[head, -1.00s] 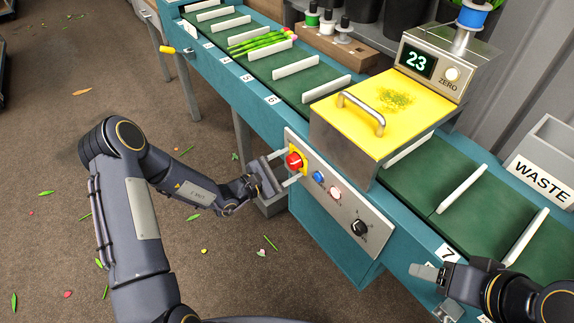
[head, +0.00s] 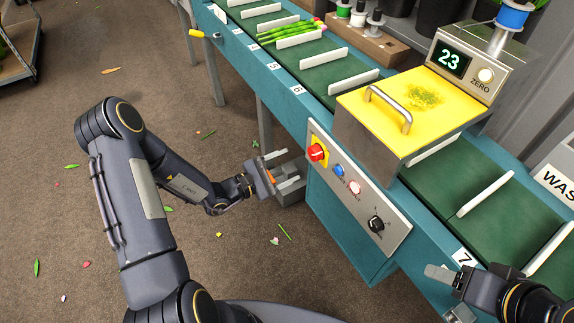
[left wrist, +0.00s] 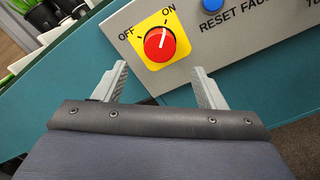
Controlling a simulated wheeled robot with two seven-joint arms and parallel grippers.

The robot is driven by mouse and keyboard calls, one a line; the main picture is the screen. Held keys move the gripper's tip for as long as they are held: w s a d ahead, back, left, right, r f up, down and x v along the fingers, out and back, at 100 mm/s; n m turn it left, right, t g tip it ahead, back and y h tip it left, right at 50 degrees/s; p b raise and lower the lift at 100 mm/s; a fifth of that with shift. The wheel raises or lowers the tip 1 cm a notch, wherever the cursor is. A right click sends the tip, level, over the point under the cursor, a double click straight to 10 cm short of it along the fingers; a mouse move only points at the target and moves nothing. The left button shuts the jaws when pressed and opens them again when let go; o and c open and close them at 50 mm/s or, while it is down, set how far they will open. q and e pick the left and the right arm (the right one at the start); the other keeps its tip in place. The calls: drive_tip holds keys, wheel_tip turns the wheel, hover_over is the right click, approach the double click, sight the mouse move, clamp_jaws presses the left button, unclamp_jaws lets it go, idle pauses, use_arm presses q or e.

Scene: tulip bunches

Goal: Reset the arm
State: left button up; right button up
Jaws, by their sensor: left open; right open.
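My left gripper (head: 279,167) is open and empty, a little left of the control panel (head: 358,190) and apart from it. In the left wrist view its two fingers (left wrist: 160,88) spread below the red rotary switch (left wrist: 158,43) on its yellow plate marked OFF and ON. The red switch also shows in the head view (head: 317,152). My right gripper (head: 450,292) is open at the lower right, beside the conveyor's front edge near the label 7; part of it is cut off.
The teal conveyor (head: 262,88) runs diagonally with white dividers and a tulip bunch (head: 292,30). A yellow-topped machine (head: 415,100) reads 23. A blue button (head: 338,170) and black knob (head: 376,224) sit on the panel. The floor at left is open, with scattered petals and leaves.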

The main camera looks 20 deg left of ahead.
use_arm(q)
drive_tip(key=s+d+r+m+g+h, duration=0.1)
drive_tip(key=s+d+r+m+g, duration=0.1)
drive_tip(key=s+r+m+g, duration=0.4)
drive_tip(key=s+d+r+m+g+h, duration=0.1)
drive_tip(key=s+d+r+m+g, duration=0.2)
drive_tip(key=s+r+m, duration=0.4)
drive_tip(key=s+a+r+m+t+y, duration=0.1)
drive_tip(key=s+a+r+m+y, duration=0.15)
drive_tip(key=s+a+y, duration=0.35)
drive_tip(key=s+a+r+m+t+y, duration=0.1)
drive_tip(key=s+a+m+y, duration=0.3)
drive_tip(key=s, duration=0.5)
wheel_tip(320, 180, up, 13)
drive_tip(key=p, duration=1.3)
drive_tip(key=shift+w+d+n+y, duration=0.2)
drive_tip(key=shift+d+n+y, duration=0.15)
drive_tip(key=shift+y, duration=0.05)
